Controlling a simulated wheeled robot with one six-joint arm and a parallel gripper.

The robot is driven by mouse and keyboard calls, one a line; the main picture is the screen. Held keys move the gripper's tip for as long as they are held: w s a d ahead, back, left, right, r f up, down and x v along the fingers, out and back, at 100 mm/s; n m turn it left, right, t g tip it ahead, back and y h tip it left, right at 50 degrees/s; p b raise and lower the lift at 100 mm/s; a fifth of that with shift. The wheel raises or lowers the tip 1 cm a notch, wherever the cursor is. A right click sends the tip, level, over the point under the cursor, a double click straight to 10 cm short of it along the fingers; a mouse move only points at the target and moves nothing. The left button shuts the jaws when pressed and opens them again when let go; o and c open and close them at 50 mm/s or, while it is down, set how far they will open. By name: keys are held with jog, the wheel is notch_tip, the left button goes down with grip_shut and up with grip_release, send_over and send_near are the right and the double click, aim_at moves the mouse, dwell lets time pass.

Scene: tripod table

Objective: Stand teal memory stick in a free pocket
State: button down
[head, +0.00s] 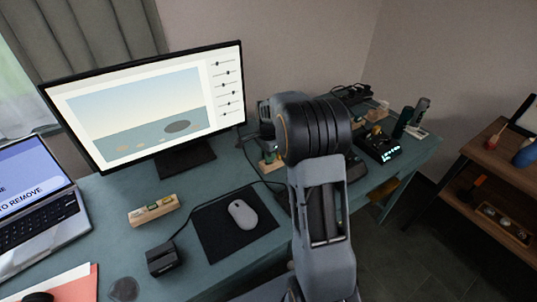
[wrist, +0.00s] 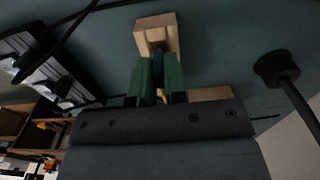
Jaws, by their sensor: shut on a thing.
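My gripper (wrist: 159,62) shows in the wrist view with two green fingers shut on a narrow dark teal piece, the memory stick (wrist: 158,70), which is mostly hidden between them. Just beyond the fingertips is a light wooden block (wrist: 156,24) with a dark recess in its near part. I cannot tell whether the stick touches the block or is inside the recess. In the head view my arm hides most of the gripper, and a bit of wood (head: 270,167) shows beside it on the desk.
Another wooden block (head: 153,210) with coloured pieces lies left of the mouse mat (head: 212,236). A monitor (head: 150,105), laptop (head: 38,195) and small black box (head: 164,259) stand on the desk. Dark devices (head: 378,144) crowd the right end. Cables cross near the gripper.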

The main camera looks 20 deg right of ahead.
jog(key=shift+f+b, duration=0.3)
jog(key=shift+f, duration=0.3)
jog(key=c, duration=1.1)
grip_release()
notch_tip(320, 180, up, 14)
jog(key=p, duration=0.1)
jog(key=shift+p, duration=0.35)
jog(key=shift+f, duration=0.1)
